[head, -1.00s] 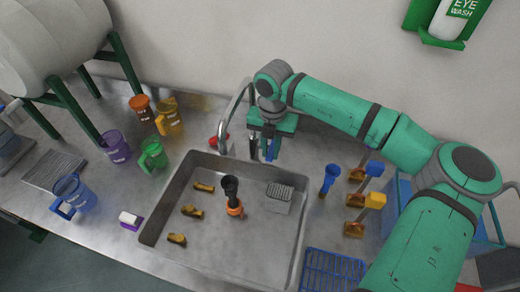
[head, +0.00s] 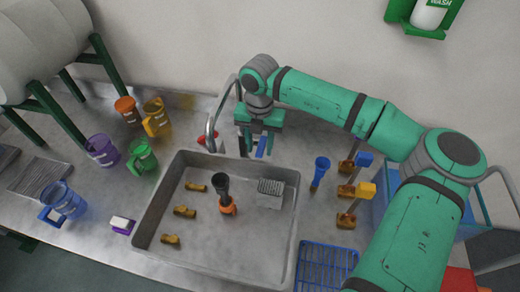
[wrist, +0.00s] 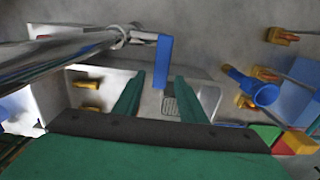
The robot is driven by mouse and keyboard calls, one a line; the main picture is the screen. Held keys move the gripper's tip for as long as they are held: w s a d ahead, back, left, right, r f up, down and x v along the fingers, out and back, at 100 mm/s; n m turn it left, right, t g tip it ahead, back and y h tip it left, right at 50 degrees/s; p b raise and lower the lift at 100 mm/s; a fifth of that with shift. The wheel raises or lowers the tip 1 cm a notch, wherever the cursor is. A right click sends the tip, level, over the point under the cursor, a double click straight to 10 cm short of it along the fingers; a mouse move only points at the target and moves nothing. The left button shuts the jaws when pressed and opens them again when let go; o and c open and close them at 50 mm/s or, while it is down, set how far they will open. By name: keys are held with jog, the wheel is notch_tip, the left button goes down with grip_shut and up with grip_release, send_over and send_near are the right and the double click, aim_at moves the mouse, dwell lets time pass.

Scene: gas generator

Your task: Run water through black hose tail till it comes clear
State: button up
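The black hose tail (head: 221,186) stands upright in the sink with an orange collar (head: 228,206) at its foot. The steel tap (head: 211,135) is at the back edge of the sink; its spout is left of the hose tail. I see no water from it. My gripper (head: 259,147) is behind the sink, right of the spout, by the tap's blue lever (head: 262,147). In the wrist view the green fingers (wrist: 160,95) are apart, with the blue lever (wrist: 163,62) seen in the gap between them. I cannot tell whether they touch it.
The sink (head: 165,205) also holds several brass-coloured pieces (head: 185,212) and a grey grated block (head: 270,193). A blue funnel-shaped piece (head: 320,172) and brass valves (head: 346,190) stand to the right. Coloured jugs (head: 103,150) stand left. A blue rack (head: 325,268) lies front right.

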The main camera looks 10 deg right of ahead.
notch_tip(320, 180, up, 2)
jog(key=shift+r, duration=0.2)
jog(key=s+a+r, duration=0.2)
jog(key=s+r, duration=0.8)
jog(key=s, duration=0.3)
jog(key=shift+s+a, duration=0.2)
jog(key=shift+s, duration=0.1)
jog(key=shift+a+r, duration=0.1)
jog(key=shift+s, duration=0.1)
